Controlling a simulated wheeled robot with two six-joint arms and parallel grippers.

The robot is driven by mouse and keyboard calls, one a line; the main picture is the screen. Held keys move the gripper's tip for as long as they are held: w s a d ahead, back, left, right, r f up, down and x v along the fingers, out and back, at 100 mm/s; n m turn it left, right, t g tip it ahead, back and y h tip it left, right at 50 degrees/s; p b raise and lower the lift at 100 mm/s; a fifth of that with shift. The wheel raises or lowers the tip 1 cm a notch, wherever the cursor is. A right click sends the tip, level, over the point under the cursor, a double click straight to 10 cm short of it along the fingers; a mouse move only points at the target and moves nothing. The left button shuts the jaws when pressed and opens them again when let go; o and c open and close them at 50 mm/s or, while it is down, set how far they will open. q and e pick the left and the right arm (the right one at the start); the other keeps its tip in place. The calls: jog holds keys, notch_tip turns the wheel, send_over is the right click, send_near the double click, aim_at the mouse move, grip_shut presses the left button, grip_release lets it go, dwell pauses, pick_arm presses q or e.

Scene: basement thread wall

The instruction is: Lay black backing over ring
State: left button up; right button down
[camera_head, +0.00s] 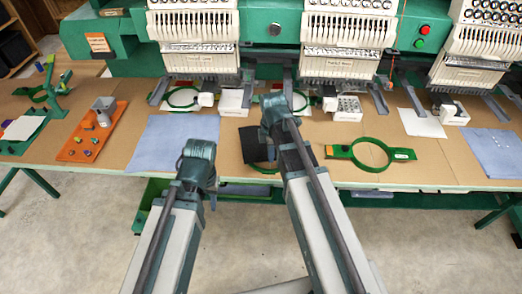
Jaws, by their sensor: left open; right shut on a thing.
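The black backing (255,146) is a dark sheet at the table's front middle, partly hidden behind my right arm. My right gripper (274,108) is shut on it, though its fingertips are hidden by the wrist. A bit of green shows at the sheet's lower edge; I cannot tell how the sheet sits against it. A green ring (371,154) with a flat bracket lies on the table to the right of my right arm, uncovered. My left gripper (199,150) is open and empty, left of the black sheet and in front of a blue cloth.
The blue cloth (170,143) lies left of the middle, another blue cloth (497,151) at the right. An orange tool board (91,135) is at the left. Green embroidery machines with white heads (345,28) line the back, with white boxes (343,108) beneath. Bare table lies around the green ring.

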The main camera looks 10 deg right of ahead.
aim_at(272, 170)
jog(key=shift+s+d+r+m, duration=0.25)
jog(key=shift+d+r+m, duration=0.05)
jog(key=shift+r+m, duration=0.2)
pick_arm(q)
jog(key=shift+r, duration=0.45)
pick_arm(e)
jog(key=shift+f, duration=0.1)
pick_arm(q)
jog(key=shift+f, duration=0.1)
jog(key=shift+f, duration=0.1)
pick_arm(e)
jog(key=shift+f, duration=0.15)
pick_arm(q)
notch_tip(272, 170, down, 5)
jog(key=b, duration=0.5)
jog(key=shift+d+f+b, duration=0.1)
jog(key=shift+f+b, duration=0.05)
jog(key=shift+b, duration=0.15)
pick_arm(e)
notch_tip(272, 170, down, 5)
jog(key=shift+f, duration=0.15)
jog(key=c, duration=0.9)
grip_release()
jog(key=shift+c, duration=0.2)
